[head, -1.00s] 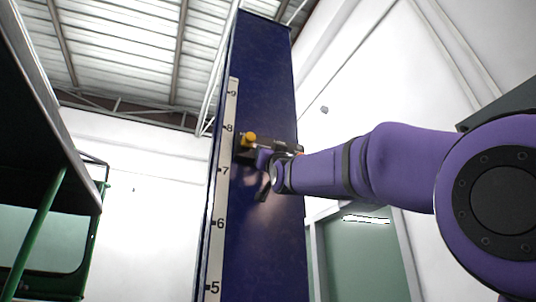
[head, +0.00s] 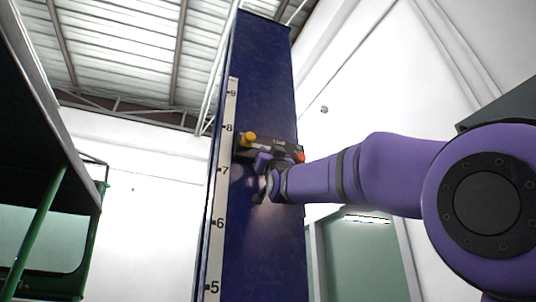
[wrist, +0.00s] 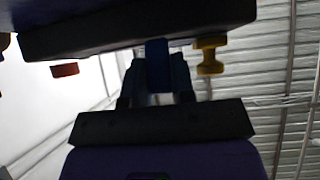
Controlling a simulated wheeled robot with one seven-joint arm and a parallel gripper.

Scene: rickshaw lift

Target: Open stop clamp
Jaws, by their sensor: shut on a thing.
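The stop clamp (head: 272,144) is a dark block on the face of the blue column, near the 7 to 8 marks. It has a yellow knob (head: 249,138) at its left and an orange-red end (head: 299,157) at its right. My gripper (head: 263,166) is just below the block. In the wrist view the clamp's dark bar (wrist: 130,28) crosses the top, with the yellow knob (wrist: 210,56) at right and a red part (wrist: 64,70) at left. A blue tab (wrist: 157,65) under the bar sits between the fingers of my gripper (wrist: 158,88), which is shut on it.
The tall blue column (head: 262,235) carries a white number scale (head: 221,195) on its left edge. A green-framed vehicle (head: 42,215) stands at the left. A grey-green door (head: 360,260) is behind at right. Open air lies between vehicle and column.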

